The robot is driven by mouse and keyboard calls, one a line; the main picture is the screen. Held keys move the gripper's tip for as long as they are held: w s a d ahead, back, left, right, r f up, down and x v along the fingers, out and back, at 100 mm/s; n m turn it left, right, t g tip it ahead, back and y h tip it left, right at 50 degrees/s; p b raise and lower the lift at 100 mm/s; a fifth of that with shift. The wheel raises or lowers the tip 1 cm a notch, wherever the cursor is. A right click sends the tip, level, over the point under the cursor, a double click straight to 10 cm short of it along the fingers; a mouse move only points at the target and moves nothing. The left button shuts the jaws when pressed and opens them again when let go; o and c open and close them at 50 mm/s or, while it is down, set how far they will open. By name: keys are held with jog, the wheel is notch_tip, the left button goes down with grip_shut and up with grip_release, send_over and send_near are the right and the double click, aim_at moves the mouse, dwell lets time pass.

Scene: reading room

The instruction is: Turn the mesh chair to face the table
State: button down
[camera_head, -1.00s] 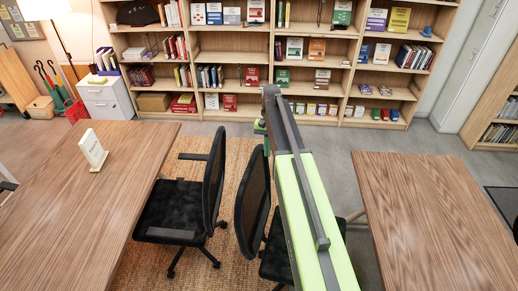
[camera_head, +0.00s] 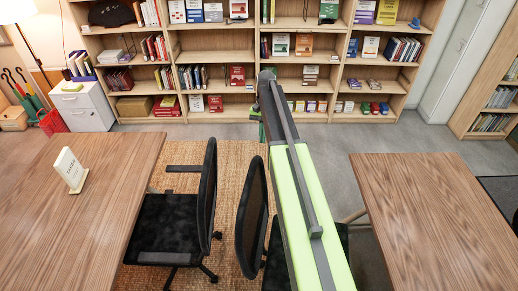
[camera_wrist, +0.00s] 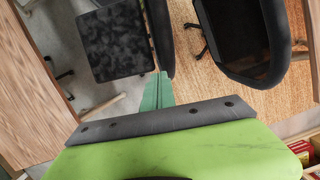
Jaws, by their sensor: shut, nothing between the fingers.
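Two black mesh-backed office chairs stand between two wooden tables. The left chair (camera_head: 205,195) has its seat toward the left table (camera_head: 55,235). The right chair (camera_head: 252,215) stands back to back with it; its seat, toward the right table (camera_head: 430,215), is partly hidden by my green arm. In the wrist view, the right chair's seat (camera_wrist: 115,45) and edge-on back are at upper left, and the left chair's mesh back (camera_wrist: 245,40) is at upper right. My gripper (camera_wrist: 157,92) is shut and empty, close by the right chair's back; contact is unclear. It also shows in the head view (camera_head: 262,130).
A woven rug (camera_head: 240,155) lies under the chairs. A white sign (camera_head: 70,170) stands on the left table. A long bookcase (camera_head: 222,117) runs along the back wall. A white cabinet (camera_head: 82,107) stands at back left. Grey floor is clear before the bookcase.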

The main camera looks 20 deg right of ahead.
aim_at(246, 176)
jog(key=b+x, duration=1)
jog(key=x, duration=0.1)
jog(key=shift+w+a, duration=0.15)
jog(key=shift+w, duration=0.05)
jog(key=s+a, duration=0.1)
jog(key=s+r+p, duration=0.1)
jog(key=shift+s+a+r+p, duration=0.2)
jog(key=shift+s+a+p, duration=0.1)
jog(key=shift+a, duration=0.1)
jog(key=shift+s+a+r, duration=0.1)
jog(key=shift+s+a, duration=0.15)
jog(key=shift+s, duration=0.15)
jog(key=shift+w, duration=0.1)
jog(key=s+a+n, duration=0.1)
jog(key=s+a, duration=0.1)
jog(key=s+a+n, duration=0.1)
jog(key=s+a, duration=0.1)
jog(key=a, duration=0.1)
jog(key=s+a+n+h, duration=0.1)
jog(key=s+a+n, duration=0.1)
jog(key=s+a, duration=0.1)
jog(key=shift+s+a+g, duration=0.1)
jog(key=shift+a+g, duration=0.15)
jog(key=shift+g, duration=0.05)
